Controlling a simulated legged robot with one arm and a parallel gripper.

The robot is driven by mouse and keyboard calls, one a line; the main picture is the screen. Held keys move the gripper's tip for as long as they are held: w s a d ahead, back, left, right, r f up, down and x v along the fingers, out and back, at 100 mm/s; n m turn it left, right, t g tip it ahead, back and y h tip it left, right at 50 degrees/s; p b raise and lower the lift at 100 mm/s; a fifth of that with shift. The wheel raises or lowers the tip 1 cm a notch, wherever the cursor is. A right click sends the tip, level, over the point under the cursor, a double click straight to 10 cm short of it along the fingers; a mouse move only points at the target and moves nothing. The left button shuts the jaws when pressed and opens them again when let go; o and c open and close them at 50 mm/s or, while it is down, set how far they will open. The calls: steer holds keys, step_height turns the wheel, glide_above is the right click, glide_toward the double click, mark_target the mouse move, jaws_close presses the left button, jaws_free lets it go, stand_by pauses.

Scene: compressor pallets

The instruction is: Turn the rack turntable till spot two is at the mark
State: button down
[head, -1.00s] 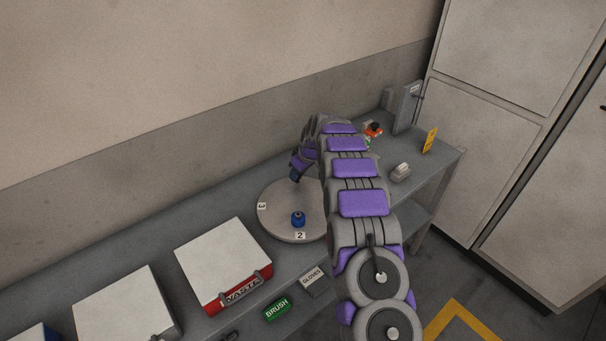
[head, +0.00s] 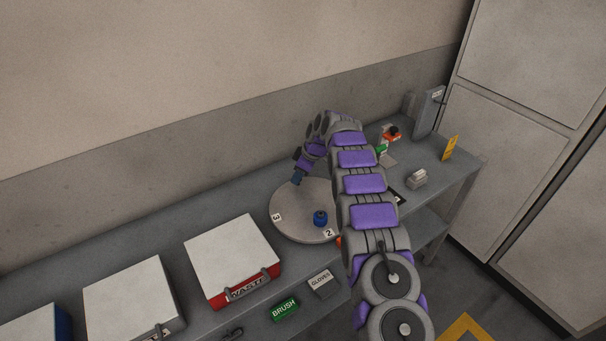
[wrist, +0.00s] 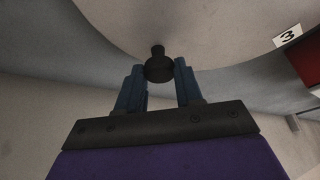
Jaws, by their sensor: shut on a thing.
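The rack turntable (head: 285,229) is a round grey disc on the bench, partly hidden by my arm. Its label 2 (head: 328,233) is at the front right of the rim, and label 3 (head: 277,217) is at the left. Label 3 also shows in the wrist view (wrist: 287,36). A blue piece (head: 320,219) stands by label 2. My gripper (head: 297,181) is at the disc's back left edge. In the wrist view its blue fingers (wrist: 160,80) are shut on a dark knob (wrist: 158,66) at the rim. A small orange patch (head: 339,241), perhaps the mark, shows beside label 2 at my arm's edge.
A red box marked WASTE (head: 232,262) with a pale lid stands left of the disc, with another pale-lidded box (head: 132,298) beyond. BRUSH (head: 285,308) and GLOVES (head: 321,283) labels lie in front. Small items, including a grey block (head: 416,179), are at the right. The wall is behind.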

steer(key=shift+s+a+r+n, duration=0.1)
steer(key=shift+a+n, duration=0.55)
steer(key=shift+n, duration=0.05)
steer(key=shift+s+a, duration=0.1)
steer(key=c, duration=0.8)
jaws_free()
steer(key=shift+a+g, duration=0.1)
steer(key=shift+g, duration=0.2)
steer(key=p+v, duration=0.1)
steer(key=v, duration=0.4)
steer(key=p+v, duration=0.1)
steer(key=v, duration=0.5)
steer(key=p+v, duration=0.1)
steer(key=v, duration=0.5)
steer(key=shift+d+p, duration=0.3)
